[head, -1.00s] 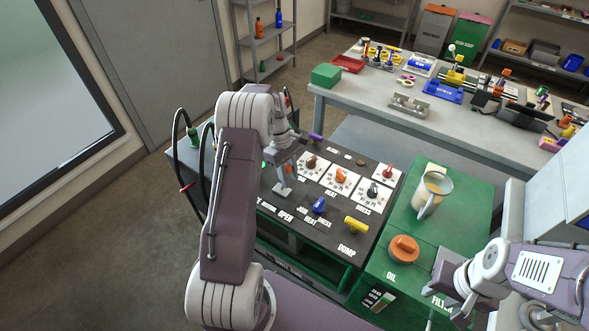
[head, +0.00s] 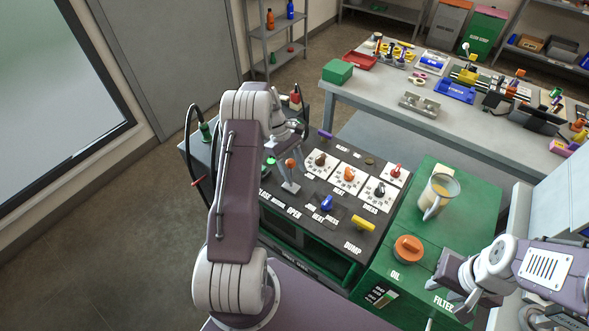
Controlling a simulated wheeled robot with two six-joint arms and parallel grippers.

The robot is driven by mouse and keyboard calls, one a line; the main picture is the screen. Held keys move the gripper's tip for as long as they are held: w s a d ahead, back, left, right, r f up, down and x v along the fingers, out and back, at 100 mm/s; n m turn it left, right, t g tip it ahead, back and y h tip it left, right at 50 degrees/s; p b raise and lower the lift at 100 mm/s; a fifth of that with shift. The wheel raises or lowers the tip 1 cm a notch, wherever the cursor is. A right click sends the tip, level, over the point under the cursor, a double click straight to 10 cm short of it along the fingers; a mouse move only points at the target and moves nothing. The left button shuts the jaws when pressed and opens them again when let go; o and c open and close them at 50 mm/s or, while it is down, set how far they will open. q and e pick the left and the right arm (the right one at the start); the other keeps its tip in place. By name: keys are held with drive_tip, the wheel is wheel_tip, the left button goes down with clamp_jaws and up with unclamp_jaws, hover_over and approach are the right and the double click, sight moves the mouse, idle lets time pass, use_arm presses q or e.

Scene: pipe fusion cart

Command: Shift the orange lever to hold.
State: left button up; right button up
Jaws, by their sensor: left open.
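The orange lever (head: 291,163) has a round orange knob above a pale foot on the dark cart panel. It stands behind the printed words CLOSE, HOLD and OPEN. My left gripper (head: 284,164) is open with its fingers at the knob. I cannot tell whether they touch it, and my arm hides part of the panel to its left. The lever's exact setting is hard to read. My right gripper (head: 456,292) hangs over the green cabinet's front right, far from the lever, and looks open and empty.
White dial plates with a brown, an orange (head: 349,174) and a black knob lie right of the lever. A blue knob (head: 327,203) and yellow handle (head: 363,223) are nearer. A jug (head: 437,196) and orange cap (head: 408,248) are on the green cabinet (head: 405,285).

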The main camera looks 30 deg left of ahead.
use_arm(q)
drive_tip(key=v, duration=0.9)
